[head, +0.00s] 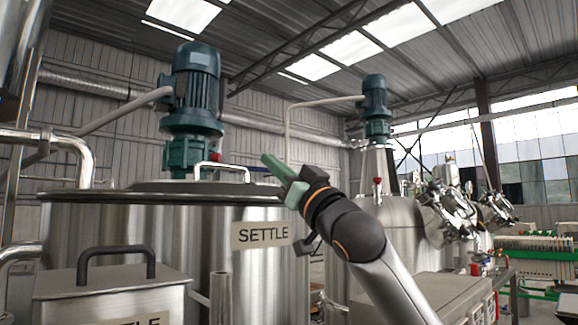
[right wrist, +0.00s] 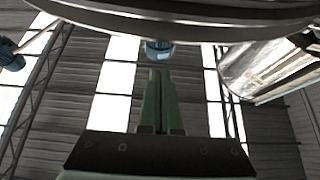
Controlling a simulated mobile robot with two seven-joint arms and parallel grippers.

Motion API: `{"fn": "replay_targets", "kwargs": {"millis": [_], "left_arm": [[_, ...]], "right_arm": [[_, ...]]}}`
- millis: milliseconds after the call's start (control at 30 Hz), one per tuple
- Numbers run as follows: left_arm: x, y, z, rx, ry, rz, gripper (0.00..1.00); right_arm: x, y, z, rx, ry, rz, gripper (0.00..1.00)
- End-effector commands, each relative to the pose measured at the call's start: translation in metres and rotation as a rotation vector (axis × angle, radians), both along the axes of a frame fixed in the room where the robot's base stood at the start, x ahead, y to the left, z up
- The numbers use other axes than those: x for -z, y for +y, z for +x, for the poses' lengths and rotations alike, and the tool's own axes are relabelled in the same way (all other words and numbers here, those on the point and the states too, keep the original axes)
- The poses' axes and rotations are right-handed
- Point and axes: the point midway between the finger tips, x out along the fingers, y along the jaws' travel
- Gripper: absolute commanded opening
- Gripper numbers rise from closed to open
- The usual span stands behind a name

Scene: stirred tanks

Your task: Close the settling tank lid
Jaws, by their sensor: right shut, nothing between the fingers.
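The settling tank (head: 170,255) is a wide steel vessel at the left of the head view with a SETTLE label (head: 260,234). Its dark-edged lid (head: 130,190) lies about level across the top; I cannot tell whether it is fully seated. A pale bar handle (head: 222,166) stands above the lid. My right gripper (head: 268,160) has green fingers, shut and empty, at the lid's right end and slightly above its edge in the picture. In the right wrist view the shut fingers (right wrist: 158,73) point toward a curved metal rim (right wrist: 180,30), apart from it in the picture. My left gripper is out of view.
A green motor (head: 193,95) stands above the tank. A steel box with a dark handle (head: 115,285) is in front at left. Another steel tank (head: 385,225) with a motor (head: 375,100) stands behind my right arm. Pipes run at the far left.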

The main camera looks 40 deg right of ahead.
Motion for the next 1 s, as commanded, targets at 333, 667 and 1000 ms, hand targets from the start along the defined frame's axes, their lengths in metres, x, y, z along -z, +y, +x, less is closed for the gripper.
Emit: {"fn": "replay_targets", "kwargs": {"millis": [333, 667, 1000], "left_arm": [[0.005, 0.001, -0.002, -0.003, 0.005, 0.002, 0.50], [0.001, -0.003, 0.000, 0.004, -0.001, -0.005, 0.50], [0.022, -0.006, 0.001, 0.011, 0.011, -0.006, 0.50]], "right_arm": [[0.023, 0.000, 0.015, 0.003, 0.001, -0.001, 0.00], [0.028, 0.001, 0.013, 0.001, -0.001, 0.001, 0.00], [0.045, 0.002, 0.014, -0.003, -0.035, 0.003, 0.00]]}}
